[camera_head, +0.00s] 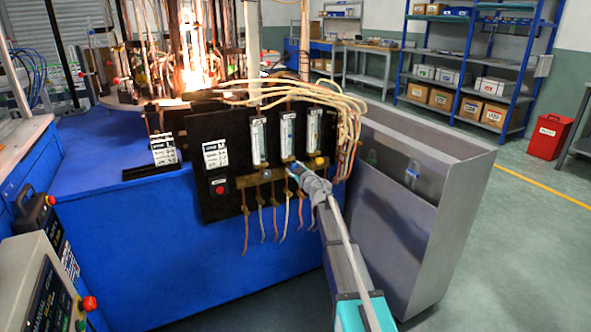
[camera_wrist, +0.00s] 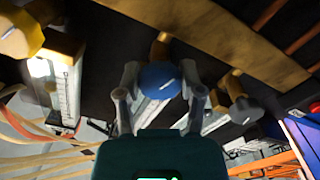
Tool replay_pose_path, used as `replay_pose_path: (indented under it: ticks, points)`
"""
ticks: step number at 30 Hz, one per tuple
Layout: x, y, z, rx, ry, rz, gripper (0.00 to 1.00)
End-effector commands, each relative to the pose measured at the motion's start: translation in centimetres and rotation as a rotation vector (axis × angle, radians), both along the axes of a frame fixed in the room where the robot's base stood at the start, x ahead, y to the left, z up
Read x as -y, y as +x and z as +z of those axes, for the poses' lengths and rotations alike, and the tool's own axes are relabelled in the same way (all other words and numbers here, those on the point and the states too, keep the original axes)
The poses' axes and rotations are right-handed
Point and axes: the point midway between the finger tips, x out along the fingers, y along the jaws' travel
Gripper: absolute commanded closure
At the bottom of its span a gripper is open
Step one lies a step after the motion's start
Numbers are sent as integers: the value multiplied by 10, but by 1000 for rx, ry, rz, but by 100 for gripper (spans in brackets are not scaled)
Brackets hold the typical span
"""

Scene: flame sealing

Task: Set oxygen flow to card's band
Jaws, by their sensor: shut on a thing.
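The black panel carries three upright flowmeters. My gripper (camera_head: 293,169) reaches the blue knob below the middle flowmeter (camera_head: 287,132). In the wrist view my gripper (camera_wrist: 160,82) has its two fingers on either side of the blue knob (camera_wrist: 160,80), shut on it. The middle flowmeter's tube is partly hidden behind the knob in the wrist view. A white printed card (camera_head: 216,153) is on the panel's left; its text is too small to read. The float level cannot be read.
A yellow knob (camera_wrist: 20,34) and a dark knob (camera_wrist: 245,109) flank the blue one. A red button (camera_head: 220,189) sits below the card. Pale hoses (camera_head: 335,103) loop over the panel's top right. A grey open bin (camera_head: 456,215) stands right. Flames burn behind the panel.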

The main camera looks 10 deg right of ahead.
Motion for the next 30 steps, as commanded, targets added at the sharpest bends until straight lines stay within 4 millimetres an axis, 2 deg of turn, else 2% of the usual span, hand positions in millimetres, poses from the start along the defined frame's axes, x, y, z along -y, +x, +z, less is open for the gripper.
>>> replay_pose_path:
  ticks: [2, 3, 9, 23, 30]
  points:
    - [0, 1, 0, 0, 2, -1, 98]
    - [1, 1, 0, 0, 2, -2, 48]
    - [1, 1, 0, 0, 2, -1, 15]
    - [1, -2, 0, 0, 2, -1, 15]
    - [6, -20, 0, -1, 2, -1, 15]
